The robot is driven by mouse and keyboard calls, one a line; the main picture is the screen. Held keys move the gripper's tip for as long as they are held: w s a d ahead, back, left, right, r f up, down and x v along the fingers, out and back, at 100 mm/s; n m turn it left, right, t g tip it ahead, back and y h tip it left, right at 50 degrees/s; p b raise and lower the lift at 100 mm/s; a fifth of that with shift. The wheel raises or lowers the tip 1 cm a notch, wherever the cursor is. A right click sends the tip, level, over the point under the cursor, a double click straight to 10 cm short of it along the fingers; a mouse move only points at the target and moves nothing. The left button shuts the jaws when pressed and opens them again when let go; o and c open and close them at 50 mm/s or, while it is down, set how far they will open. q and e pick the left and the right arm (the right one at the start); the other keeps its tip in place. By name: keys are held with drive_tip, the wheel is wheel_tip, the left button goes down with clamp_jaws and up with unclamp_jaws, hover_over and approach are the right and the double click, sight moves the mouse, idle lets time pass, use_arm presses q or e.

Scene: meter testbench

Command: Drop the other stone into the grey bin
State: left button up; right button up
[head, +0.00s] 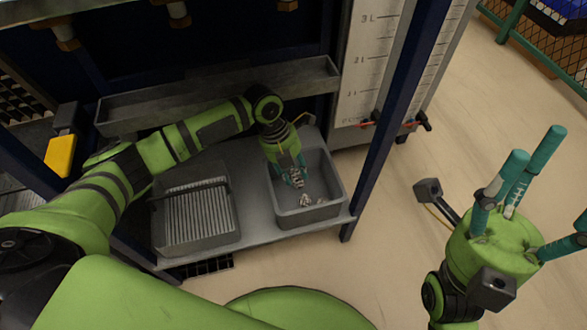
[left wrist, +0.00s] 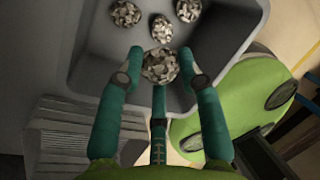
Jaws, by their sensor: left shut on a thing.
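The grey bin (head: 310,216) stands on a shelf of the bench, and its inside fills the upper part of the left wrist view (left wrist: 218,22). My left gripper (head: 293,182) points down over the bin, shut on a speckled grey-and-white stone (left wrist: 160,66). The held stone also shows in the head view (head: 297,177). In the left wrist view, three similar stones lie in the bin: one at left (left wrist: 125,13), one in the middle (left wrist: 161,28) and one at right (left wrist: 188,10). My right gripper (head: 522,190) is open and empty, fingers spread upward, away from the bench.
A grey tray with a ribbed floor (head: 196,215) stands left of the bin. A long grey trough (head: 220,91) runs behind my left arm. A dark blue post (head: 384,120) rises right of the bin, before a marked gauge panel (head: 366,55).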

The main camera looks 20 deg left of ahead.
sight(293, 172)
use_arm(q)
drive_tip(key=o, duration=1.2)
wheel_tip(293, 172, up, 10)
drive_tip(key=shift+r, duration=0.1)
